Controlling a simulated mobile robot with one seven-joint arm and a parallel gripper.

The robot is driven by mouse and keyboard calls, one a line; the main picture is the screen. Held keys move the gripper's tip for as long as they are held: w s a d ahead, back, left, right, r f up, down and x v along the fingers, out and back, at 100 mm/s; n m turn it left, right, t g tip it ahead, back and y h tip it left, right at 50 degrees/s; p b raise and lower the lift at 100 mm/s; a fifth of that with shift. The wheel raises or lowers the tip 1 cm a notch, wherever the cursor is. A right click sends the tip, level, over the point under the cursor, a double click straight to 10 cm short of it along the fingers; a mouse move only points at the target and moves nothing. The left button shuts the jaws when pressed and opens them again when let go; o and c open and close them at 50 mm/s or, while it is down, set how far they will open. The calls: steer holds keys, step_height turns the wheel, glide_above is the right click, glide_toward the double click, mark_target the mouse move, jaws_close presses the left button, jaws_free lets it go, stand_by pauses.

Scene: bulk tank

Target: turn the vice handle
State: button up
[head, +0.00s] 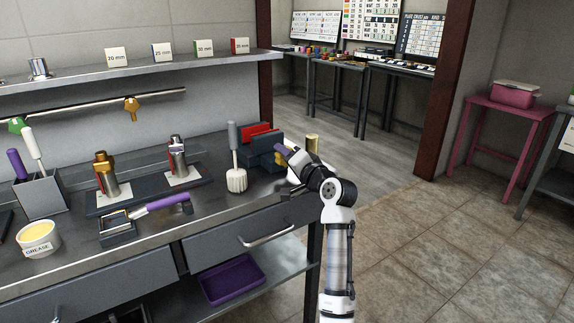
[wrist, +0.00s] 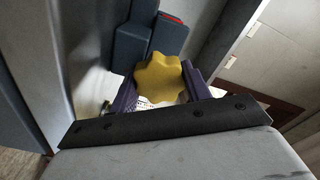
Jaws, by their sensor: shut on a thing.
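The vice (head: 256,150) is dark blue-grey with red inside its jaws and stands at the right end of the workbench; part of it also shows in the wrist view (wrist: 131,46). Its handle is a yellow star-shaped knob (wrist: 162,78), of which a small part shows in the head view (head: 279,159). My gripper (head: 285,154) is at the right side of the vice. In the wrist view its purple fingers (wrist: 160,90) sit on both sides of the knob and are shut on it. The far side of the knob is hidden.
A white brush with a grey handle (head: 235,160) stands close left of the vice.

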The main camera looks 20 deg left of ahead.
steer(key=n+b, duration=0.2)
steer(key=n, duration=0.1)
steer(key=n+b, duration=0.1)
steer(key=shift+f+n, duration=0.25)
steer(key=shift+n, duration=0.05)
steer(key=shift+r+n+b, duration=0.1)
steer(key=shift+n+b, duration=0.75)
steer(key=shift+n, duration=0.65)
steer(key=o, duration=1)
steer(key=shift+r, duration=0.1)
steer(key=shift+c, duration=0.2)
steer(key=b+v, duration=0.1)
steer(key=v, duration=1.2)
steer(key=shift+s+d, duration=0.25)
steer(key=shift+s, duration=0.05)
